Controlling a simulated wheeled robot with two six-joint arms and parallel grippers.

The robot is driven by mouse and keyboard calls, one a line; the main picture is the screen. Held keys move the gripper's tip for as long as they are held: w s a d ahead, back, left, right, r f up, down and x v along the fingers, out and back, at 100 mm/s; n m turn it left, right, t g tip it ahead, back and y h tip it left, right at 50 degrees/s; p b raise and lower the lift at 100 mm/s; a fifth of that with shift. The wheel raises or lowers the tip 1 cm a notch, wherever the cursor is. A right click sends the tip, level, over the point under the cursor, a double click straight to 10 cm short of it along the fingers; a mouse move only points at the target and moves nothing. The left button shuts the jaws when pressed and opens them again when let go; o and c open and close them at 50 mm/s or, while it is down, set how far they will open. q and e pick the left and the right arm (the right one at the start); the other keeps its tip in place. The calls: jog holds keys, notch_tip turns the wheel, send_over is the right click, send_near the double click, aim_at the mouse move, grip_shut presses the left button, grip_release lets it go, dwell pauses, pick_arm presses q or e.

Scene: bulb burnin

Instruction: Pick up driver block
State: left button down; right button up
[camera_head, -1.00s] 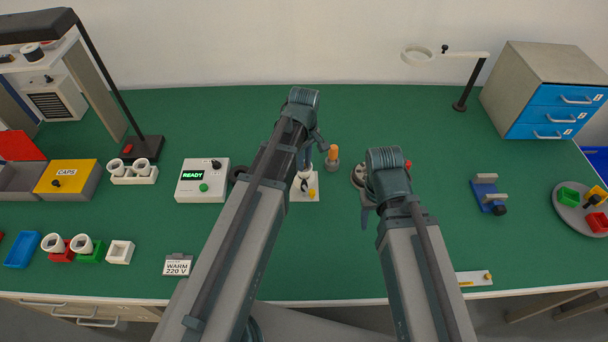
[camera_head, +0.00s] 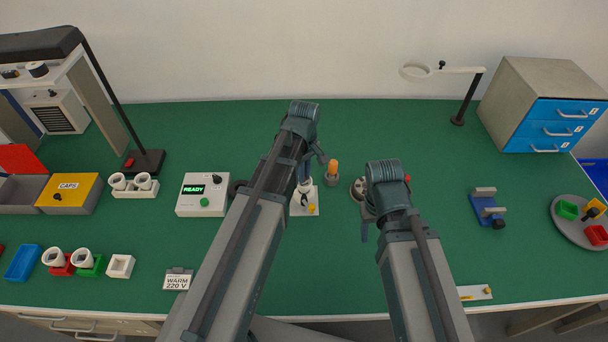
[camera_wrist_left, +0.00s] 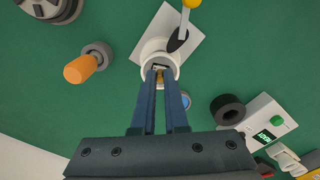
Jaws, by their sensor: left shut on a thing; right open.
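My left gripper (camera_wrist_left: 160,82) is shut at the mouth of a white cup-shaped holder (camera_wrist_left: 153,50) in the left wrist view. Between its fingertips is a small, mostly hidden piece, apparently the driver block; its shape cannot be made out. The holder stands on a white plate (camera_wrist_left: 191,19) with a lever and yellow knob. In the head view the plate (camera_head: 298,209) shows below my left gripper (camera_head: 304,185), whose fingertips are partly hidden by the arm. My right gripper (camera_head: 367,222) is open and empty over the mat, right of the plate.
A READY box (camera_head: 203,195) is left of the left arm. A blue clamp (camera_head: 484,210) and round tray (camera_head: 577,232) are at right.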

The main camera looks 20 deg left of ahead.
notch_tip(320, 180, up, 9)
jog(key=p, duration=0.8)
jog(key=shift+r+p, duration=0.15)
jog(key=shift+p, duration=0.2)
notch_tip(320, 180, up, 4)
jog(key=p, duration=0.4)
jog(key=shift+r, duration=0.15)
